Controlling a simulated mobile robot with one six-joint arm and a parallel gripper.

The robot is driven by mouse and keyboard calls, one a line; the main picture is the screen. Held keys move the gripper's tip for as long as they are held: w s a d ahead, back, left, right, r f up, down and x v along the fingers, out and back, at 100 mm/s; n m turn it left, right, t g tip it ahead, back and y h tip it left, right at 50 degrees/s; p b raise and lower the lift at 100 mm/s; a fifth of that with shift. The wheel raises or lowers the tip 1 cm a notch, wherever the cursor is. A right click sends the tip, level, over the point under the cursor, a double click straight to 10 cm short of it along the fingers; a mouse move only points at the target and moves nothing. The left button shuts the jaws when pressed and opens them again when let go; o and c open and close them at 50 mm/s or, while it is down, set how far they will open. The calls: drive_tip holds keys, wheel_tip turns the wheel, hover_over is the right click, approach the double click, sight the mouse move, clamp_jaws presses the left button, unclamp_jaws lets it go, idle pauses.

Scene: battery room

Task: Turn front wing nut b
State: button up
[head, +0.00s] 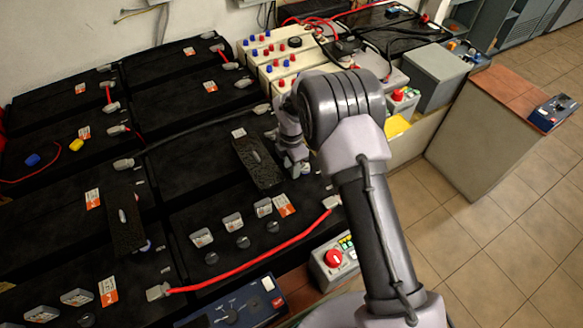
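My gripper (297,167) points down over the right part of the near black battery (205,193), just right of a dark rough block (257,163). The arm covers part of it, and its fingers are too small to show whether they are apart. Metal terminal clamps sit at the two ends of a red cable, one at the left (158,292) and one at the right (332,202) near my arm. No wing nut can be told apart clearly, and I cannot tell which one is front wing nut b. Anything under my gripper is hidden.
A second dark block (125,217) lies left. A box with a red button (334,258) stands in front. Tiled floor (480,235) is clear at right.

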clamp_jaws()
idle(0.3)
drive_tip(key=m, duration=0.3)
drive_tip(key=w+m, duration=0.1)
drive_tip(key=m, duration=0.2)
drive_tip(key=shift+a+m+p, duration=0.2)
drive_tip(key=shift+m+p, duration=0.1)
drive_tip(key=m, duration=0.3)
drive_tip(key=w+m, duration=0.1)
drive_tip(key=m, duration=0.2)
drive_tip(key=shift+w+d, duration=0.1)
drive_tip(key=shift+d, duration=0.05)
drive_tip(key=m, duration=0.5)
drive_tip(key=shift+w+d+b, duration=0.3)
drive_tip(key=shift+b, duration=0.1)
drive_tip(key=shift+m, duration=0.3)
